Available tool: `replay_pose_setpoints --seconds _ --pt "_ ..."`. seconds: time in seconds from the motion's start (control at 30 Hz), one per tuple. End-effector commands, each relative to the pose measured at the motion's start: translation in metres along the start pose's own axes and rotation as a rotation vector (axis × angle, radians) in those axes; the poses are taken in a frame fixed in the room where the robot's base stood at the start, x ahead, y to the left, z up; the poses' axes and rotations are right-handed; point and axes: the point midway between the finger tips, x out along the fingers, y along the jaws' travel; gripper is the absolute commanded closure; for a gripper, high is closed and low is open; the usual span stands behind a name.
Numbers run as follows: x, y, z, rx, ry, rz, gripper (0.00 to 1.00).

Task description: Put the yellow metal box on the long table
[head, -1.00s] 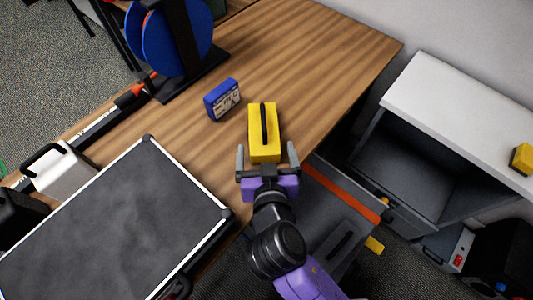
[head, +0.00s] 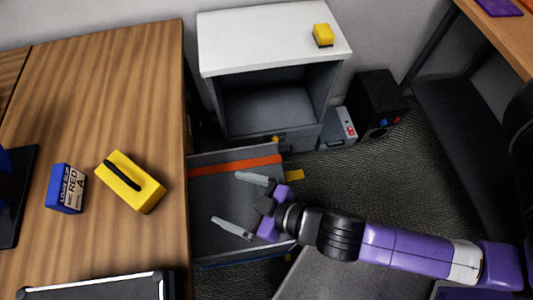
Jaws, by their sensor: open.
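The yellow metal box (head: 146,192) with a black handle rests on the wooden long table (head: 110,75), near its right edge and beside a blue box. My gripper (head: 225,196) is open and empty. It is to the right of the yellow box, apart from it, over the open grey drawer area past the table edge. Its two fingers point left toward the table.
A blue box labelled RED (head: 66,188) stands left of the yellow box. A white-topped cabinet (head: 230,38) bears a small yellow block (head: 323,35). The open drawer (head: 215,185) has an orange strip. A black-topped case (head: 90,292) lies at the table's front.

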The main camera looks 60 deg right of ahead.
Motion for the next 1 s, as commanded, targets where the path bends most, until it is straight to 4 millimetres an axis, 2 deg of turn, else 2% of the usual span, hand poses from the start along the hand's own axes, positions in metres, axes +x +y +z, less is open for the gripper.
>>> replay_pose_setpoints --seconds 0.03,0.2,0.3,0.43,0.6,1.0 --pt "-0.022 0.008 0.008 0.010 -0.001 0.005 0.06" --pt "-0.090 0.022 0.006 0.045 0.052 0.034 0.06" --pt "-0.124 0.029 -0.003 0.068 0.089 0.074 0.06" --pt "-0.157 0.036 -0.016 0.087 0.128 0.128 0.06" --pt "-0.175 0.041 -0.026 0.098 0.153 0.167 0.06" --pt "-0.176 0.041 -0.027 0.097 0.156 0.169 0.06"
